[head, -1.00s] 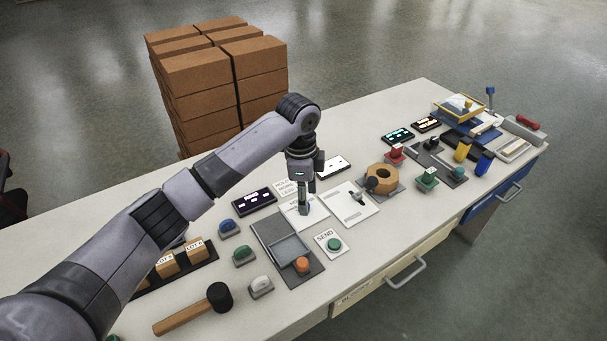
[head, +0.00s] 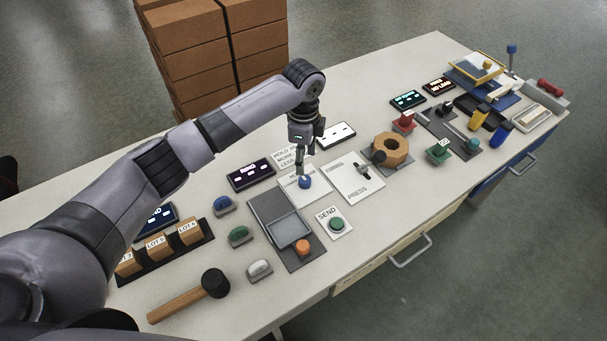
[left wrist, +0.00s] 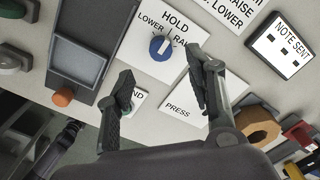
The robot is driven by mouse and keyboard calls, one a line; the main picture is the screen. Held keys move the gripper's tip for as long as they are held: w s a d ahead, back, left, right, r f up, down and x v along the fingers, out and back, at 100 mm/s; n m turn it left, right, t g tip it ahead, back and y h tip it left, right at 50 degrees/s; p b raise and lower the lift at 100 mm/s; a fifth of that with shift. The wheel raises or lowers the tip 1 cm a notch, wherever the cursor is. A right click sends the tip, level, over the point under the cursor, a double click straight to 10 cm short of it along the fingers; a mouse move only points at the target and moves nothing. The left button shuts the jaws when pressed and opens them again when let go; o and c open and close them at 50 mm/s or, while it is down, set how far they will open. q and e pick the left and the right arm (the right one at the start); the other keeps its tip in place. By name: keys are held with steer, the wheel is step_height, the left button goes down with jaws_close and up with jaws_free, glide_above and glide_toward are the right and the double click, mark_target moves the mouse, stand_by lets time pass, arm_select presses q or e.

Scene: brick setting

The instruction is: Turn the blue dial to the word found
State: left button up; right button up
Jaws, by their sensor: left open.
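The blue dial (head: 305,182) sits on a white plate (head: 318,196) near the middle of the bench. In the left wrist view the dial (left wrist: 160,46) is clear, with LOWER, HOLD and a partly covered word starting RA printed around it. A pale mark on the knob seems to point up and right, but I cannot tell exactly to which word. My left gripper (head: 303,165) is above the dial, pointing down. In the left wrist view its fingers (left wrist: 160,78) are spread apart and empty, with the dial beyond them.
A purple display (head: 250,175) and a card with words lie behind the dial. A PRESS plate (head: 350,186) is to its right, a grey tray plate with an orange knob (head: 303,246) to its left, and a green SEND button (head: 336,224) in front. Stacked bricks stand behind the bench.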

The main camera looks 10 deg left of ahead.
mark_target(303, 179)
arm_select(q)
step_height(303, 179, down, 8)
steer(key=shift+r, duration=0.25)
steer(key=shift+f, duration=0.5)
arm_select(e)
steer(key=shift+w+a+r, duration=0.1)
steer(key=shift+w+r, duration=0.05)
steer(key=shift+w, duration=0.15)
arm_select(q)
steer(key=shift+c, duration=0.6)
steer(key=c, duration=1)
steer(key=shift+c, duration=0.2)
arm_select(e)
steer(key=shift+a, duration=0.1)
arm_select(q)
steer(key=shift+r, duration=0.1)
arm_select(e)
steer(key=shift+r, duration=0.1)
